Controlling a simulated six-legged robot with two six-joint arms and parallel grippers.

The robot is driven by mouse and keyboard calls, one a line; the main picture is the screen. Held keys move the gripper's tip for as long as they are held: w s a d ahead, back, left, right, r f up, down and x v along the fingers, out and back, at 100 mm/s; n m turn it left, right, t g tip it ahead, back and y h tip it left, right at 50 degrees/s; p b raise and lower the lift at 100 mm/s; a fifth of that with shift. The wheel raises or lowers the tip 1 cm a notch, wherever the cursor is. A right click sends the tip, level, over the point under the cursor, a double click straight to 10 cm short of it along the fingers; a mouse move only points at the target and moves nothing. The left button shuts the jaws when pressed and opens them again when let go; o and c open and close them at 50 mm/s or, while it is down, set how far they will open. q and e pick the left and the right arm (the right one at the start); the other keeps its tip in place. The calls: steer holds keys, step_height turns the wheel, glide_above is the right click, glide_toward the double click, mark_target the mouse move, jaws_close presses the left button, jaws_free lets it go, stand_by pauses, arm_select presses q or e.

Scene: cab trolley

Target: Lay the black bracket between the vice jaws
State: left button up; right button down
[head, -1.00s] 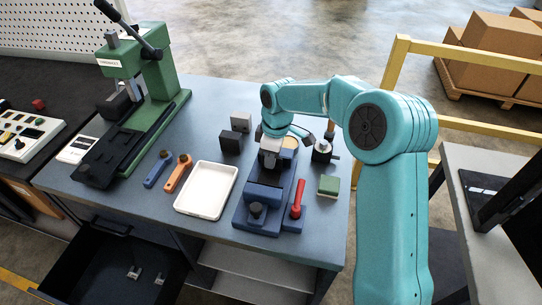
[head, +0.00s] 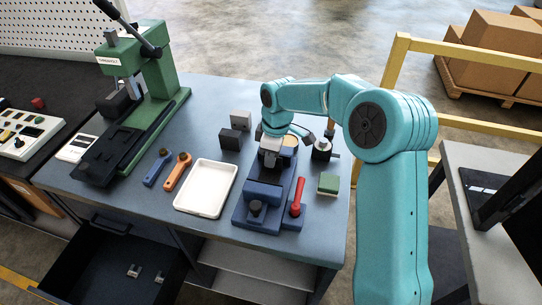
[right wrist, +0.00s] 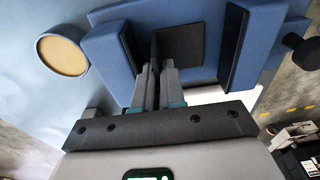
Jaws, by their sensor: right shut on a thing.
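The black bracket (right wrist: 182,45) shows in the right wrist view as a dark flat plate with an upright part at its left. My right gripper (right wrist: 157,70) is shut on that upright part. The blue vice (head: 262,192) stands near the front edge of the bench. Its two dark-faced jaws, the left one (right wrist: 112,52) and the right one (right wrist: 236,45), lie on either side of the bracket. Whether the bracket touches the vice bed, I cannot tell. In the head view my right gripper (head: 270,157) is over the back of the vice, and the bracket is hard to make out there. My left gripper is not in view.
A red-handled lever (head: 297,196) lies along the vice's right side. A white tray (head: 206,188) is to the left. A black block (head: 231,139), a grey block (head: 241,120), a green-topped block (head: 328,183) and a round fixture (head: 322,150) stand nearby. A green press (head: 150,70) stands further left.

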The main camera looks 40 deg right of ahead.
steer(key=c, duration=1.1)
jaws_free()
steer(key=shift+c, duration=0.2)
steer(key=shift+r, duration=0.15)
steer(key=shift+w+d, duration=0.1)
steer(key=shift+w+d+r, duration=0.1)
steer(key=shift+r, duration=0.45)
step_height(320, 180, up, 15)
steer(key=s, duration=0.1)
steer(key=shift+s+d, duration=0.25)
